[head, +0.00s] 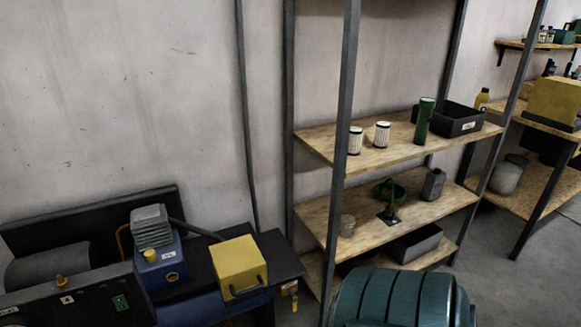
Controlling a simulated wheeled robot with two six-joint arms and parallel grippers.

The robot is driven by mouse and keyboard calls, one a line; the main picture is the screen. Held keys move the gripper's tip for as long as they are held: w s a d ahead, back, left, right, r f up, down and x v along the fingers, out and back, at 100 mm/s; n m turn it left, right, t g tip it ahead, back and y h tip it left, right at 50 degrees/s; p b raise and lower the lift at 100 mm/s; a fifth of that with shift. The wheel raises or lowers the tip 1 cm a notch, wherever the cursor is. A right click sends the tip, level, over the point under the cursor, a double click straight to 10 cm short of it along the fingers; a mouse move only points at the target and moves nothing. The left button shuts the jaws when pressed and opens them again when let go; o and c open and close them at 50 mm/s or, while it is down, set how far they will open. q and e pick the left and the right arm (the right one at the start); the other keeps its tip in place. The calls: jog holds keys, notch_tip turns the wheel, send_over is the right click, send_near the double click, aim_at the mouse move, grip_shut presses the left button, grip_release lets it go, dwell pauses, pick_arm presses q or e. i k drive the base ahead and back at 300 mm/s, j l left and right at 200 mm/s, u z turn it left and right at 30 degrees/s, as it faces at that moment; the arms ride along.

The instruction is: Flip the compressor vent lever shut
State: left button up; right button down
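The compressor stands at the lower left in the head view. It has a blue body (160,268) with a grey finned head (151,226). A yellow box with a dark handle (238,266) sits to its right on a dark surface. A small yellow fitting (291,291) hangs at the right end below that surface; it may be the vent lever, but it is too small to tell its position. An orange knob (62,282) stands on the dark panel at the left. Neither of my grippers is in view.
A metal-framed shelf (390,151) with wooden boards holds white canisters (355,140), a green cylinder (424,120) and a black bin (456,119). A large green ribbed object (402,298) stands at bottom centre. A workbench (547,127) is at the right, with open floor before it.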

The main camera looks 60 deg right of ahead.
aim_at(294, 298)
jog(key=z, duration=1.75)
